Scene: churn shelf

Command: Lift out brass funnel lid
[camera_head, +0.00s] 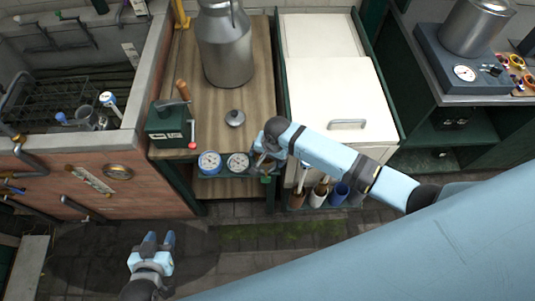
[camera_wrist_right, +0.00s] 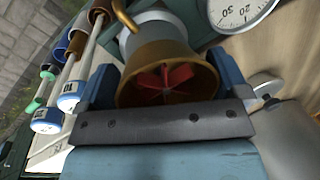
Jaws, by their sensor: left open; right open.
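A brass funnel-shaped piece (camera_wrist_right: 185,52) with red vanes inside shows in the right wrist view, on a pale round body. I take it to be the brass funnel lid. My right gripper (camera_wrist_right: 166,78) is open, with one blue finger on each side of the brass piece; I cannot tell whether they touch it. In the head view my right gripper (camera_head: 262,158) is at the front edge of the wooden bench and largely hides this piece. My left gripper (camera_head: 152,247) is open and empty over the dark floor.
Two dials, one blue-rimmed (camera_head: 209,163) and one white (camera_head: 238,163), sit just left of the right gripper. A grey knobbed lid (camera_head: 235,118), a green box (camera_head: 170,124) and a metal churn (camera_head: 224,45) stand on the bench (camera_head: 258,90). Brushes and tubes (camera_head: 318,193) hang to the right.

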